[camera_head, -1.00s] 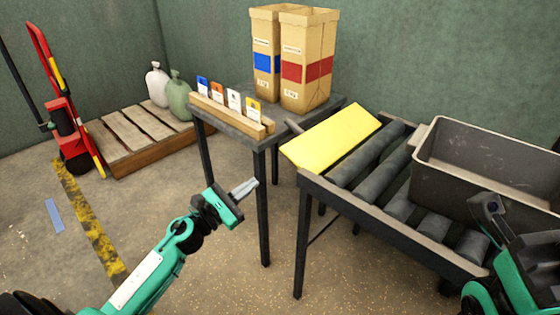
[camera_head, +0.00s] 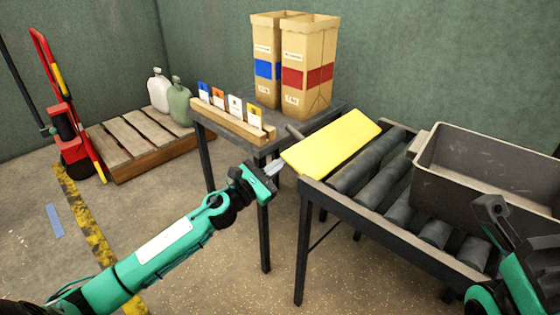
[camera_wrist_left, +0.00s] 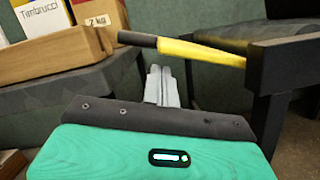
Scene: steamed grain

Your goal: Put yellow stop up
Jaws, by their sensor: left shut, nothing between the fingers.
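The yellow stop (camera_head: 331,143) is a flat yellow plate lying slightly tilted at the left end of the roller conveyor. A dark handle (camera_head: 294,132) sticks out from its left side toward the table. In the left wrist view the stop shows edge-on as a yellow strip (camera_wrist_left: 205,53), with its dark handle (camera_wrist_left: 137,39) pointing left. My left gripper (camera_head: 275,169) is shut and empty, just below and left of the stop; its fingertips (camera_wrist_left: 160,70) show below the handle, apart from it in the picture. My right gripper (camera_head: 492,210) shows in part at the lower right; its fingers are unclear.
The roller conveyor (camera_head: 385,222) carries a grey bin (camera_head: 480,190). A dark table (camera_head: 335,106) holds two paper sacks (camera_head: 308,75) and a wooden card holder (camera_head: 232,122). A pallet (camera_head: 135,138) and red hand truck (camera_head: 70,130) stand at the left.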

